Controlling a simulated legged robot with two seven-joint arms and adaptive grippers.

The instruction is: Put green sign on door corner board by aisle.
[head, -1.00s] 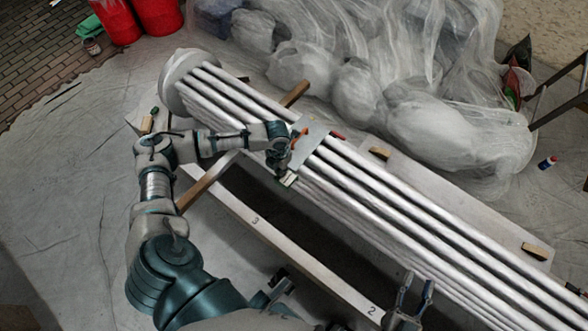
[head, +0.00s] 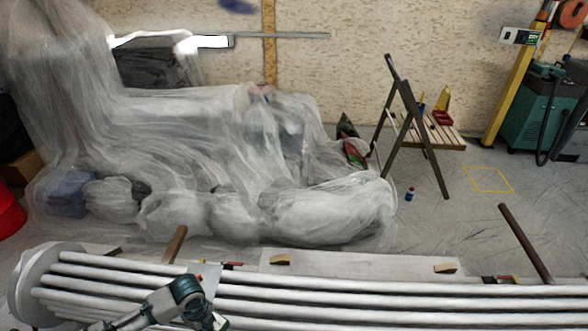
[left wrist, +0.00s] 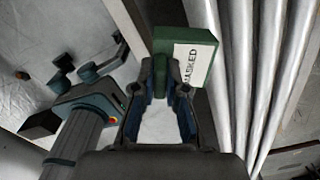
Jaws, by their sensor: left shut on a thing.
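A green block-shaped sign (left wrist: 205,45) with a white face reading "MASKED" is at the fingertips of my left gripper (left wrist: 165,85) in the left wrist view. The gripper is shut on it. In the head view the left wrist shows at the bottom edge, over the bundle of pale tubes; the fingers (head: 212,323) are mostly cut off there. A white panel with a green patch (head: 520,37) is on a yellow post at the upper right. I cannot tell whether it is the door corner board. My right gripper is not clearly in view.
The pale tubes (head: 400,305) span the bottom of the head view. A white board (head: 350,265) with wooden blocks lies behind them. Sheet-covered bulky things (head: 250,210) fill the left and middle.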

